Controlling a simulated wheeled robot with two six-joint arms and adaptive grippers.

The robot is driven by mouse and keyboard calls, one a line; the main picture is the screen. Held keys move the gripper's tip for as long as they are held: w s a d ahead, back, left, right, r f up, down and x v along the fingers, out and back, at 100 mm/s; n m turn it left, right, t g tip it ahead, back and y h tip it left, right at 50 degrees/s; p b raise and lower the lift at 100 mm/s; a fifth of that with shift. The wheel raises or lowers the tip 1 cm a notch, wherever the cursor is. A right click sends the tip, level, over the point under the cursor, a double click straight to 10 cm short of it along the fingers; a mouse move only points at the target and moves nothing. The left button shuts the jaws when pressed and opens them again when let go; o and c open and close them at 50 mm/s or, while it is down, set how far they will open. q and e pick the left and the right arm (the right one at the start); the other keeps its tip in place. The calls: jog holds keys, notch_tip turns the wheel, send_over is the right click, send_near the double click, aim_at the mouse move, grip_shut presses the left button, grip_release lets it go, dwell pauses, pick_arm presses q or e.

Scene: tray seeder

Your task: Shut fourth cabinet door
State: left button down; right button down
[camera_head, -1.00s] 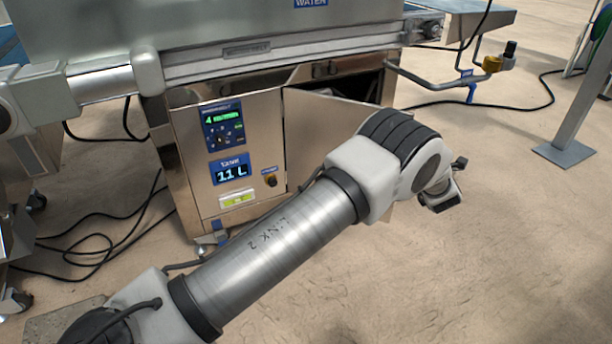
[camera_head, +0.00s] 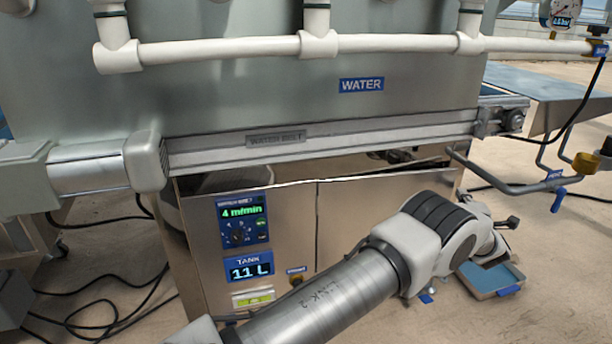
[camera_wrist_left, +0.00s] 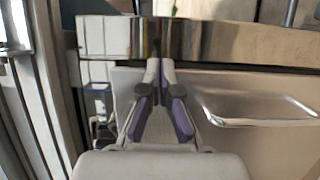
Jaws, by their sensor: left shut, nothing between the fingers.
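The cabinet door (camera_head: 360,206) is the bare metal panel right of the control panel. Its top edge runs nearly in line with the fixed front, so it looks shut or almost shut; my left arm covers its lower part. My left gripper (camera_wrist_left: 157,66) is shut and empty in the left wrist view, its fingers pointing at a shiny metal strip; contact cannot be told. A pale panel with a bar-like handle (camera_wrist_left: 262,121) lies to its right there. In the head view my left wrist is at the cabinet's right side, with the fingertips hidden. My right gripper is not in view.
The control panel (camera_head: 243,222) with lit displays is left of the door. A belt rail (camera_head: 330,139) and white pipes (camera_head: 230,49) run above. A pipe with a blue valve (camera_head: 558,200) juts out at right. A blue-topped box (camera_head: 492,281) is low at right. Cables lie at left.

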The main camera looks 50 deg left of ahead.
pick_arm(q)
jog(key=shift+w+a, duration=0.4)
jog(key=shift+a, duration=0.3)
